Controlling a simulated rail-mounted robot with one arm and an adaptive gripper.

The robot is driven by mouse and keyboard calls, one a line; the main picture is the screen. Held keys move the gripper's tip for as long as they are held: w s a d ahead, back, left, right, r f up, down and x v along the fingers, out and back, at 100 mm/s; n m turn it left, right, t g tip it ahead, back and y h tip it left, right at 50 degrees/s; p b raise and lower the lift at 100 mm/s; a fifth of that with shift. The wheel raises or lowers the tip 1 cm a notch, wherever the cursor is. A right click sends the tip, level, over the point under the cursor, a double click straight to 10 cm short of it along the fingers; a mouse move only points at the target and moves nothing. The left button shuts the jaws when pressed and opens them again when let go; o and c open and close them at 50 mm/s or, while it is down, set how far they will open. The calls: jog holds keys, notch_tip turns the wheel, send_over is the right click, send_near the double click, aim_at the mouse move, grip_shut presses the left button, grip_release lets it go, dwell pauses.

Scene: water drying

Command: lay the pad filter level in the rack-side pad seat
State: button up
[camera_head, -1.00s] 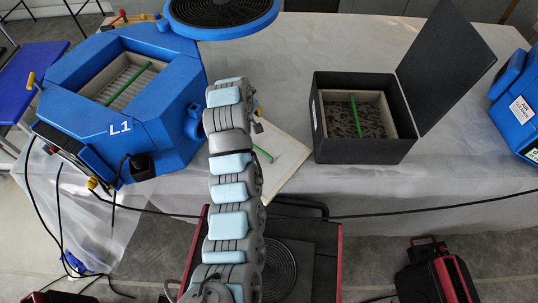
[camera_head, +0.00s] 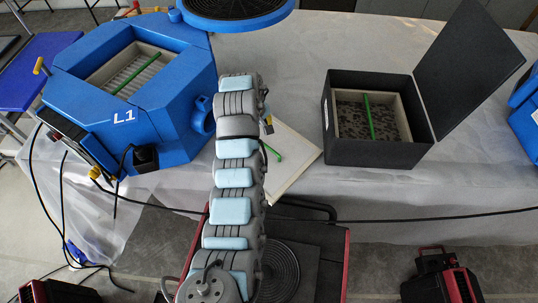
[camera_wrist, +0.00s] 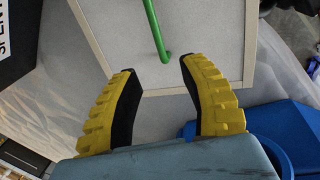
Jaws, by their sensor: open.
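A pale flat pad filter (camera_head: 296,165) with a green handle (camera_head: 273,152) lies on the white-covered table, partly hidden behind my arm in the head view. In the wrist view the pad (camera_wrist: 205,30) fills the upper middle, with its green handle (camera_wrist: 154,28) running down between the fingertips. My gripper (camera_wrist: 158,68) is open, its yellow-and-black fingers on either side of the handle's lower end and apart from it. The height gap to the pad is unclear. The blue L1 housing (camera_head: 180,105) has a rectangular opening with a ribbed interior and a green bar. I cannot tell which is the rack-side seat.
A black lidded box (camera_head: 375,152) stands open to the right, holding a dark speckled pad (camera_head: 353,122) with a green handle. A round blue-rimmed grille (camera_head: 240,25) is at the top. A black cable (camera_head: 400,216) crosses the table's front.

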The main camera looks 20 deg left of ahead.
aim_at(263, 143)
jog(key=shift+w+d+f+p, duration=0.1)
jog(key=shift+w+f, duration=0.05)
jog(key=shift+f, duration=0.7)
jog(key=shift+w+d+f+p, duration=0.1)
jog(key=shift+w+f, duration=0.1)
jog(key=shift+f, duration=0.6)
jog(key=shift+w+d+f+p, duration=0.1)
jog(key=shift+w+f, duration=0.05)
jog(key=shift+f, duration=0.7)
jog(key=shift+a, duration=0.1)
jog(key=shift+f, duration=0.1)
jog(key=shift+w+a+f, duration=0.15)
jog(key=shift+w+f, duration=0.05)
jog(key=shift+f, duration=0.45)
jog(key=shift+w+a+f, duration=0.15)
jog(key=shift+w+f, duration=0.05)
jog(key=shift+f, duration=0.45)
jog(key=shift+w+d+f, duration=0.1)
jog(key=shift+w+f, duration=0.1)
jog(key=shift+f, duration=0.9)
grip_shut()
